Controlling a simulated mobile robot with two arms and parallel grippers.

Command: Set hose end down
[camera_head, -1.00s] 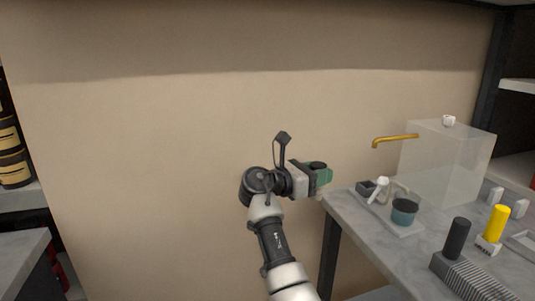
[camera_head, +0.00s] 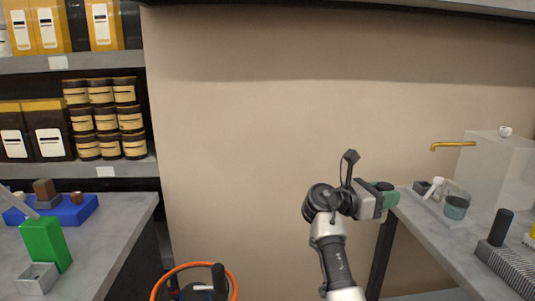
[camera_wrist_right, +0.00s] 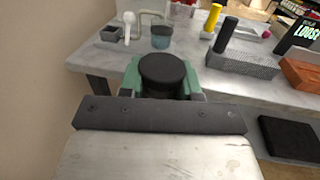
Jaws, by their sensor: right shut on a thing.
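My right gripper (camera_head: 386,195) has green fingers and is shut on a black round-topped piece, which I take to be the hose end (camera_wrist_right: 162,69). The piece stands up between the fingers in the right wrist view. The gripper is held out before the wall, near the left end of the right bench (camera_head: 433,222). No hose can be seen running from the held piece. An orange hose-like loop (camera_head: 232,278) shows low in the head view, around dark parts that are cut off by the frame. My left gripper is not in view.
The right bench carries a teal cup (camera_head: 455,208), a clear box (camera_head: 492,172) with a brass spout (camera_head: 452,145), and a ribbed grey block (camera_head: 508,265). The left bench (camera_head: 105,235) holds a green block (camera_head: 45,243) and a blue tray (camera_head: 72,212), with bare grey top beside them.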

